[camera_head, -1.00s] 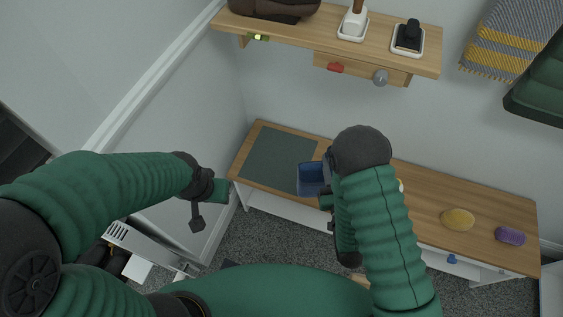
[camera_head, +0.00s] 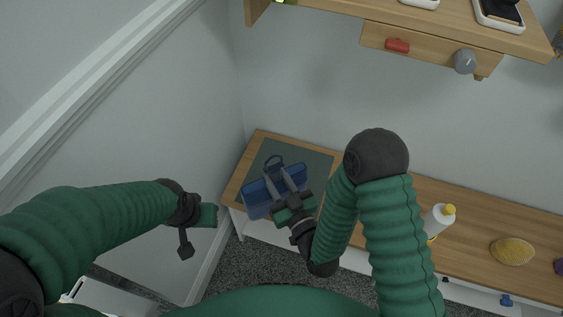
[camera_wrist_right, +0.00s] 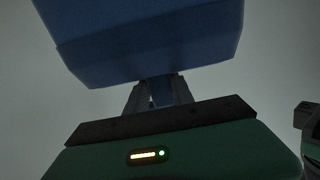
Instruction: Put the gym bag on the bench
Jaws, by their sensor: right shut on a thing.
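The blue gym bag (camera_head: 257,198) is at the left end of the wooden bench (camera_head: 465,238), over the dark mat (camera_head: 310,160). My right gripper (camera_head: 286,180) is shut on it; a loop handle shows at its far side. Whether the bag touches the mat I cannot tell. In the right wrist view the bag (camera_wrist_right: 150,45) fills the top, with the gripper fingers (camera_wrist_right: 158,92) closed below it. My left gripper (camera_head: 190,230) hangs by the wall, left of the bench, apart from the bag; its jaw opening is unclear.
A white bottle with a yellow cap (camera_head: 438,220) and a yellow sponge-like oval (camera_head: 512,251) stand on the bench further right. The wall is close on the left.

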